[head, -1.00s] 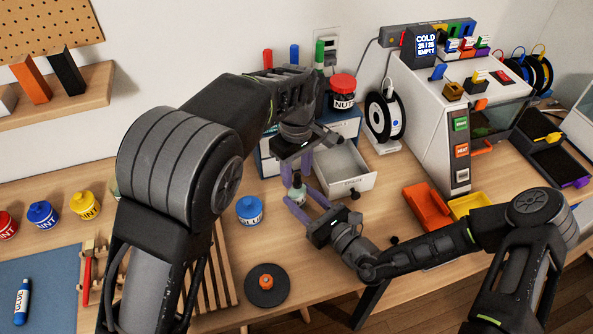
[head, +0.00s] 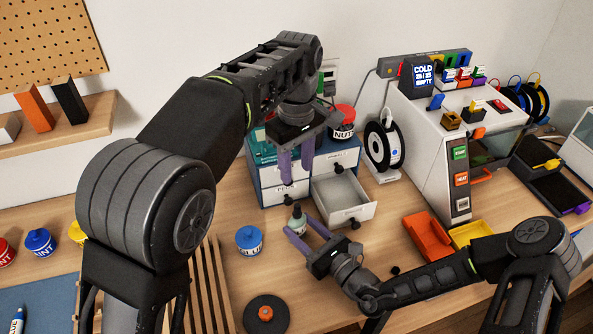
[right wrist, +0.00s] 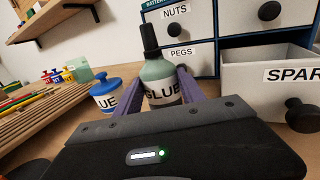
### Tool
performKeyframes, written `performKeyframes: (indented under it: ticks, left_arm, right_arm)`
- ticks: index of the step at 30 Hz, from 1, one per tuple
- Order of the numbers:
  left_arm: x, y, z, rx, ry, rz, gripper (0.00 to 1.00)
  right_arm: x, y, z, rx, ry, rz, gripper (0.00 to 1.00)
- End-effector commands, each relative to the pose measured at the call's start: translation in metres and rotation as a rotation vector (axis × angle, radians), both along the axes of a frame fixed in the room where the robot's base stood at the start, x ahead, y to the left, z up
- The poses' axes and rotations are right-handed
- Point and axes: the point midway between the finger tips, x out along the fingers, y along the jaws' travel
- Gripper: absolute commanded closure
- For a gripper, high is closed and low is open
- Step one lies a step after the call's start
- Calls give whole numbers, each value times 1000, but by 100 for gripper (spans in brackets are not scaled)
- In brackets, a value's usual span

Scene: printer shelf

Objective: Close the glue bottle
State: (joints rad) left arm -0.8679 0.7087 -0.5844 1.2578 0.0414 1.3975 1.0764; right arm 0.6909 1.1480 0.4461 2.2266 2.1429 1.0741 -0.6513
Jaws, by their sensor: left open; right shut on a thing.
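The glue bottle (head: 298,223) is a small pale green bottle standing upright on the table in front of the drawer unit. The right wrist view shows its label reading GLUE (right wrist: 163,92) and a black top (right wrist: 150,42) on its neck. My right gripper (head: 302,232) is shut on the bottle's body, a purple finger on each side. My left gripper (head: 295,172) is open and empty above the bottle, its two purple fingers pointing down, clear of the black top. Whether the top is fully seated, I cannot tell.
A blue-lidded jar (head: 249,240) stands left of the bottle. An open grey drawer (head: 347,212) sticks out to its right, from the drawer unit (head: 272,188) behind. Orange (head: 427,236) and yellow (head: 472,235) trays lie farther right. A black disc (head: 252,322) is near the front edge.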

Motion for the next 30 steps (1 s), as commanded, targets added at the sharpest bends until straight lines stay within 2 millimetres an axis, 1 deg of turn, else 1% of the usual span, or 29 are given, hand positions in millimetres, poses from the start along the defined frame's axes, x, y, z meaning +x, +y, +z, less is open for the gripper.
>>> performKeyframes:
  ticks: [4, 5, 13, 14, 23, 26, 30]
  left_arm:
    - [0, 0, 0, 0, 0, 0, 59]
    - [0, 0, 0, 0, 0, 0, 59]
    - [0, 0, -1, 0, 0, 0, 59]
    - [0, 0, -1, 0, 0, 0, 59]
    - [0, 0, -1, 0, 0, -1, 59]
    - [0, 0, -3, 0, 0, -1, 59]
    - [0, 0, -8, 0, 0, -1, 59]
  right_arm:
    - [0, 0, 0, 0, 0, 0, 100]
    - [0, 0, 0, 0, 0, 0, 52]
    - [0, 0, 0, 0, 0, 0, 30]
    - [0, 0, 0, 0, 0, 0, 28]
    - [-1, -1, 0, 0, 0, 0, 28]
    - [-6, -6, -1, -1, -1, 0, 28]
    - [-19, -17, -2, -2, 1, -1, 28]
